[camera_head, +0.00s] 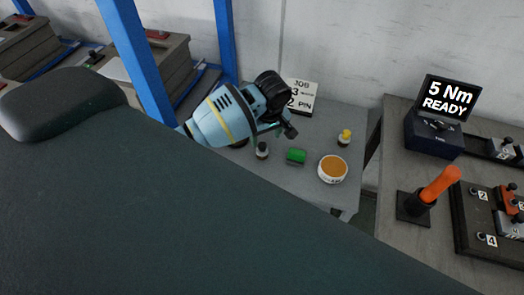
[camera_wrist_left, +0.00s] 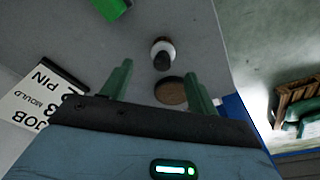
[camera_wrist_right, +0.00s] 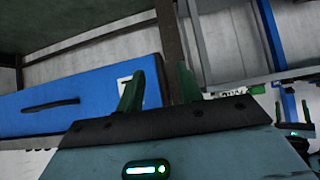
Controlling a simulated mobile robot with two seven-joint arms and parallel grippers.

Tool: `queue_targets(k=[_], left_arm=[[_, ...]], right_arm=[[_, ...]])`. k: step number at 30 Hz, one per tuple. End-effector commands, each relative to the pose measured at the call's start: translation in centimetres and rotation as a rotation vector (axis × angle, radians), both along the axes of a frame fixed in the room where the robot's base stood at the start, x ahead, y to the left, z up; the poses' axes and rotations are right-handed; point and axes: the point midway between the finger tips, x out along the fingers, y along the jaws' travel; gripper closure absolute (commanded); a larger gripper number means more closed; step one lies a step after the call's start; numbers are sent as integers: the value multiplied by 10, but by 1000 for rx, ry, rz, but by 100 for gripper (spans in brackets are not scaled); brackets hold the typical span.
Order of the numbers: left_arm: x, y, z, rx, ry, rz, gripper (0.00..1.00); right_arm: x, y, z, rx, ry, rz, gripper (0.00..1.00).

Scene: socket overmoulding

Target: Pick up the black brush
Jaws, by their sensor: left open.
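A small piece with a black knob and a white base, which looks like the black brush (camera_head: 262,151), stands upright on the grey table. It also shows in the left wrist view (camera_wrist_left: 163,50), beyond the fingertips and roughly between their lines. My left gripper (camera_head: 273,130) is open and empty, above the table and close to the brush, not touching it. Its green fingers are spread in the left wrist view (camera_wrist_left: 158,80). A brown disc (camera_wrist_left: 170,92) lies nearer than the brush. My right gripper (camera_wrist_right: 158,85) shows only in its wrist view, fingers apart and empty.
On the same table are a green block (camera_head: 296,156), an orange-filled white tub (camera_head: 332,169), a yellow-knobbed piece (camera_head: 344,138) and a job sign (camera_head: 302,97). Blue posts (camera_head: 137,60) stand at left. A bench at right holds a screen (camera_head: 449,97) and an orange-handled tool (camera_head: 438,186).

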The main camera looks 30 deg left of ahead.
Motion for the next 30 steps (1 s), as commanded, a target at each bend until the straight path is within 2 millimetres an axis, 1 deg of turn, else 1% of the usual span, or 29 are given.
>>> queue_targets(k=[5,8,13,20,27,30], left_arm=[[1,2,0,2,2,10,40],[1,2,-6,2,2,10,40],[2,5,-22,3,3,9,40],[2,7,-30,3,1,9,40],[3,15,-62,3,3,8,40],[4,17,-70,2,0,8,40]], right_arm=[[0,0,0,1,0,-1,64],[0,0,0,1,0,-1,64],[0,1,0,2,-1,-2,64],[0,1,1,3,0,-3,64],[1,1,1,4,-2,-3,64],[2,1,2,3,-4,-2,64]])
